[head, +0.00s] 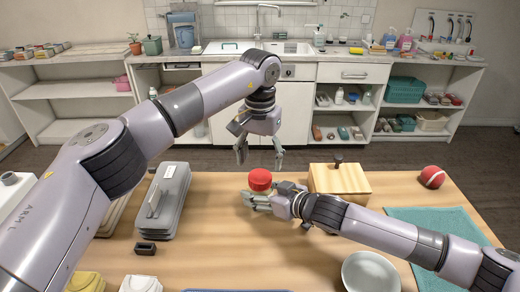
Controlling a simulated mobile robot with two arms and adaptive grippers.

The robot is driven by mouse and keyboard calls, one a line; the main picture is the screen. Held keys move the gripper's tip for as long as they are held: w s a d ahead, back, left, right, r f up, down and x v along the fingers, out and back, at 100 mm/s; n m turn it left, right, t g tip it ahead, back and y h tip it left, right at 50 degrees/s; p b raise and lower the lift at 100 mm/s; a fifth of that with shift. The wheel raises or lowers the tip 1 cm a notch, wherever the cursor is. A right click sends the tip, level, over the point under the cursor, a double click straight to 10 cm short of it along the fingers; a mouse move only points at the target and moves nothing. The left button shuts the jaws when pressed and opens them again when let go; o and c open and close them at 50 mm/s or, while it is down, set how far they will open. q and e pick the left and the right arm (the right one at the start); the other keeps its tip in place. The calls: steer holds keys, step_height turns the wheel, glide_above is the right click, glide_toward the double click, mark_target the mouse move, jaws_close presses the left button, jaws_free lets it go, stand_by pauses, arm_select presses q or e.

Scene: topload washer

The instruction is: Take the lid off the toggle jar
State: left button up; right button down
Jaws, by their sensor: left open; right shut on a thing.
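A red round lid (260,178) sits level near the middle of the wooden table, apparently on top of the toggle jar. The jar's body is mostly hidden behind the fingers of my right gripper (256,200). That gripper comes in from the right and is shut on the jar, just below the red lid. My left gripper (259,157) is open and empty. It points down above the red lid, with its fingertips spread to either side and a small gap between them and the lid.
A wooden box with a dark knob (340,182) stands close to the right of the jar. A red ball (432,176), teal cloth (440,228) and pale bowl (371,272) are at right. The table front of the jar is clear.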

mark_target(260, 176)
arm_select(q)
steer(key=shift+f, duration=2.7)
steer(key=shift+c, duration=0.3)
